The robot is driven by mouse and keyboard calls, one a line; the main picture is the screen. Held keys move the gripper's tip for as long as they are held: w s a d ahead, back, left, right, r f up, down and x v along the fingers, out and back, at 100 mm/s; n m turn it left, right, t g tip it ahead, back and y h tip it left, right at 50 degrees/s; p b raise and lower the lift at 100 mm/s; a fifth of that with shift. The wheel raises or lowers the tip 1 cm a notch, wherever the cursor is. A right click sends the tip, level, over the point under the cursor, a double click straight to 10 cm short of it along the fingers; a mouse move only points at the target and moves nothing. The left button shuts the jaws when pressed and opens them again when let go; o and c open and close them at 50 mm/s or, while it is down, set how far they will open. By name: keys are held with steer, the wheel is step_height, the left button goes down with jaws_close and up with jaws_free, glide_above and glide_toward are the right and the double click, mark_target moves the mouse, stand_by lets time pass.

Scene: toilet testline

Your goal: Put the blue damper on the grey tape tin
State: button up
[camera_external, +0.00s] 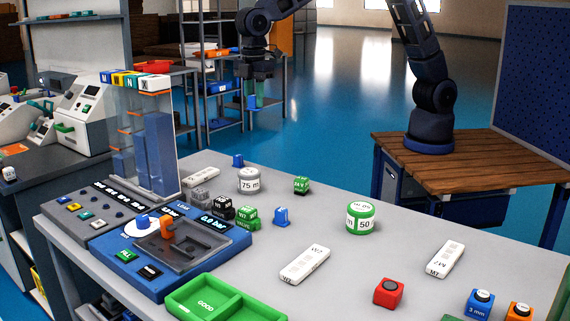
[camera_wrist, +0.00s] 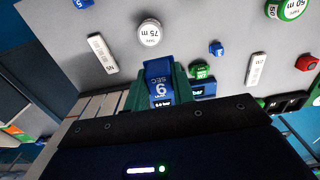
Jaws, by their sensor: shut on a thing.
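My gripper (camera_external: 252,92) is shut on a blue damper, a small block (camera_external: 252,102) held in the air beyond the far edge of the table. In the wrist view the damper (camera_wrist: 158,82) sits between my green fingers, with a "SEC" label facing the camera. The grey tape tin (camera_external: 249,180), round with a white "75 m" label, stands upright on the table, below the damper in the external view. Its top (camera_wrist: 149,31) shows clear in the wrist view, with nothing on it. The gripper is well apart from the tin.
A green tape tin (camera_external: 361,218) stands to the right. Small blue blocks (camera_external: 282,216) and (camera_external: 238,160), green and black valve blocks (camera_external: 247,217), and white bars (camera_external: 305,264) lie around. A blue test rig (camera_external: 150,250) with a tall clear column is at left.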

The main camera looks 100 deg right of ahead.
mark_target(249, 171)
steer(key=f, duration=0.6)
steer(key=w+d+f, duration=0.1)
steer(key=f, duration=0.6)
steer(key=w+d+f, duration=0.1)
steer(key=f, duration=0.5)
steer(key=shift+f, duration=0.2)
steer(key=shift+f, duration=0.15)
steer(key=o, duration=1)
